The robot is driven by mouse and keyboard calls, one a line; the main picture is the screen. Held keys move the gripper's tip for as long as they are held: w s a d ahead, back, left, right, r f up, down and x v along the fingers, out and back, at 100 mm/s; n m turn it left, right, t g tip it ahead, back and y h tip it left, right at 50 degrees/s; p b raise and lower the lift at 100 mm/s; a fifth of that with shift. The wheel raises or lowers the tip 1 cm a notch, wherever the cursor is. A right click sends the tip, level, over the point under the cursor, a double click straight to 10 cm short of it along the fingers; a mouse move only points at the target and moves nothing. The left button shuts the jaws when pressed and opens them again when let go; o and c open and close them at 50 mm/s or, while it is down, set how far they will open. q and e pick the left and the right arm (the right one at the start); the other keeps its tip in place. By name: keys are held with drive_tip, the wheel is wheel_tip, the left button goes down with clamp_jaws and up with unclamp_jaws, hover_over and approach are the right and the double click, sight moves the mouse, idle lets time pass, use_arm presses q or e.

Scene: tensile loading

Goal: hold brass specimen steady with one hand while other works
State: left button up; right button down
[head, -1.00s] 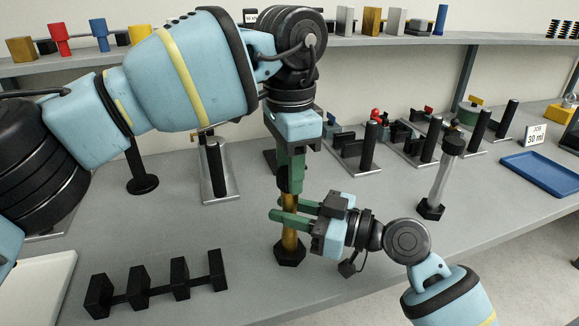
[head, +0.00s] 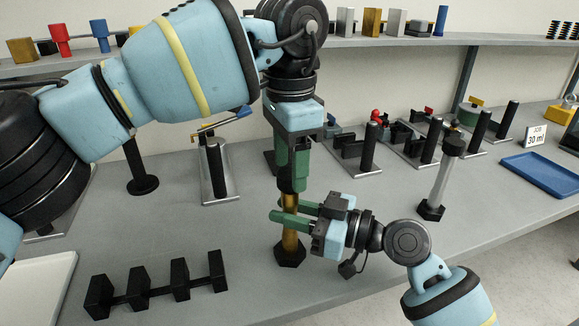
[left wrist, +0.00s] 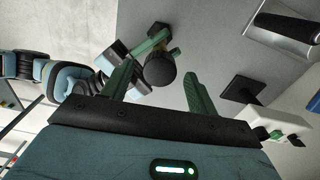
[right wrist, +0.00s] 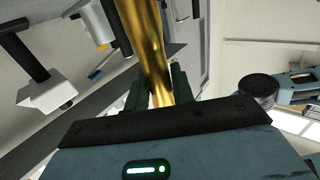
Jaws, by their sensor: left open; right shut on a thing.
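The brass specimen (head: 289,238) stands upright, its foot in a black hexagonal base (head: 290,256) on the bench. My right gripper (head: 276,210) comes from the right and is shut around the brass shaft. In the right wrist view the shaft (right wrist: 146,45) runs between its green fingers. My left gripper (head: 293,188) points down over the specimen's top, open. In the left wrist view a round black top (left wrist: 160,68) lies between its fingers, nearer the left one in the picture. In the head view those fingers partly hide the specimen's top.
A black rack (head: 158,288) stands at the front left. A clear column with a black cap (head: 442,180) stands to the right. Several fixtures on metal plates (head: 360,168) line the back, with a blue tray (head: 541,172) at the far right.

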use_arm(q)
drive_tip(key=shift+r, duration=1.55)
drive_tip(key=shift+c, duration=0.5)
